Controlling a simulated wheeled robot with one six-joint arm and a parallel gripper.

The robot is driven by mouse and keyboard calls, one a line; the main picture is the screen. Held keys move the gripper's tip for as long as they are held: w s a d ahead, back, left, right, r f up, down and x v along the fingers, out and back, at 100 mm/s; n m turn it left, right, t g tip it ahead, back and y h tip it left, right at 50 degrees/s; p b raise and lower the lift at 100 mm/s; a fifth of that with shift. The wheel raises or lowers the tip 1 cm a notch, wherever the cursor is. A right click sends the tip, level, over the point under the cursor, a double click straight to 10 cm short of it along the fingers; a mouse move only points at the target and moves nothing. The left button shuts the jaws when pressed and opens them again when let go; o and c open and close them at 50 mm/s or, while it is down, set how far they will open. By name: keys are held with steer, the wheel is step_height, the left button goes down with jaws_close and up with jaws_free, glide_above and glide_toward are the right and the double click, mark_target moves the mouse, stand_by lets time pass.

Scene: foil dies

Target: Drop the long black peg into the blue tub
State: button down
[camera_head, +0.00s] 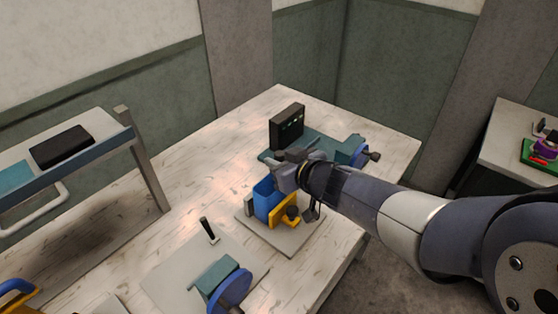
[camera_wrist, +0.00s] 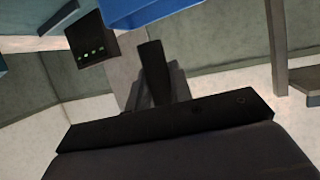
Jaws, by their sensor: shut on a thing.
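My gripper (camera_head: 285,172) is at the upper rim of the blue tub (camera_head: 264,196), just above and beside it. In the wrist view its grey fingers (camera_wrist: 160,92) are shut on a long black peg (camera_wrist: 152,68). The peg's end points toward the blue tub (camera_wrist: 150,12) at the top of that view. In the head view the gripper hides the held peg, so I cannot tell whether it is over the tub's opening.
A yellow fixture (camera_head: 283,212) stands against the tub on a grey plate (camera_head: 288,242). Behind is a black box with green lights (camera_head: 287,127). Another dark upright peg (camera_head: 208,229) and a teal-and-blue device (camera_head: 222,283) are at the front. A shelf (camera_head: 95,130) stands left.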

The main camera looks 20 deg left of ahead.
steer(key=c, duration=1.2)
jaws_free()
steer(key=p+v, duration=0.3)
steer(key=v, duration=0.8)
steer(key=shift+w+a+f, duration=0.1)
